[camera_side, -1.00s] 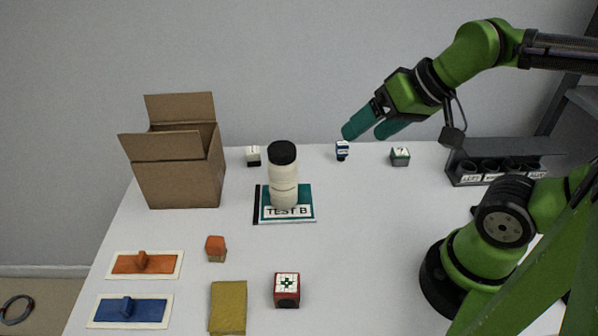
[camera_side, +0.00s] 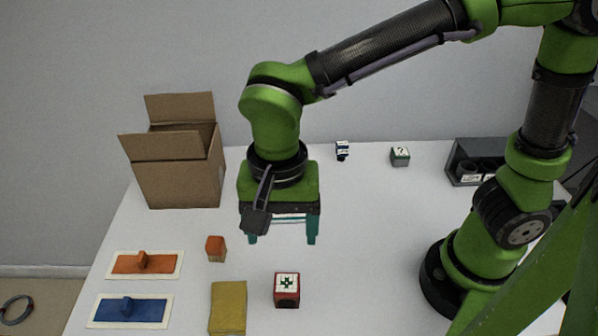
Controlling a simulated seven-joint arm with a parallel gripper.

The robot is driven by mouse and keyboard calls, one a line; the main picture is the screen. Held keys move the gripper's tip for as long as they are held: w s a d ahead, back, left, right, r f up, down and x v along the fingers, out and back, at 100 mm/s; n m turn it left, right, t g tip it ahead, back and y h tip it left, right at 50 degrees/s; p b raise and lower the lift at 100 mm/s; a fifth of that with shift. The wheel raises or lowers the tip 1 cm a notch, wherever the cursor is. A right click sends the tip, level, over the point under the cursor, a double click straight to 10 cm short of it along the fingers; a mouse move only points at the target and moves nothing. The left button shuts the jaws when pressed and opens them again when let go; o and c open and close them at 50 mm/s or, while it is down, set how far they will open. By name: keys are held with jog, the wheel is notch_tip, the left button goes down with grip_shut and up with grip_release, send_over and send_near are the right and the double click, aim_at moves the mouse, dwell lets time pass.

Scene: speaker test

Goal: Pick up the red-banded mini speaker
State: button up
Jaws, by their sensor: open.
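The red-banded mini speaker (camera_side: 287,290) is a small cube with a white top, a dark green cross mark and red sides. It stands at the front middle of the white table. My gripper (camera_side: 282,241) is open and empty, pointing down. Its two teal fingers are spread apart, and in the picture they show just above and behind the speaker, apart from it. The exact height of the fingertips over the table is hard to tell.
Near the speaker are a folded yellow cloth (camera_side: 228,308), an orange block (camera_side: 215,249), and orange (camera_side: 121,264) and blue (camera_side: 108,311) handled boards. An open cardboard box (camera_side: 179,180) stands back left.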

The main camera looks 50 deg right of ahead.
aim_at(287, 283)
jog(key=f, duration=1.6)
jog(key=shift+s+f, duration=0.2)
jog(key=shift+f, duration=0.2)
jog(key=shift+c, duration=0.2)
jog(key=c, duration=1.1)
jog(key=shift+o, duration=0.2)
jog(key=shift+r, duration=0.15)
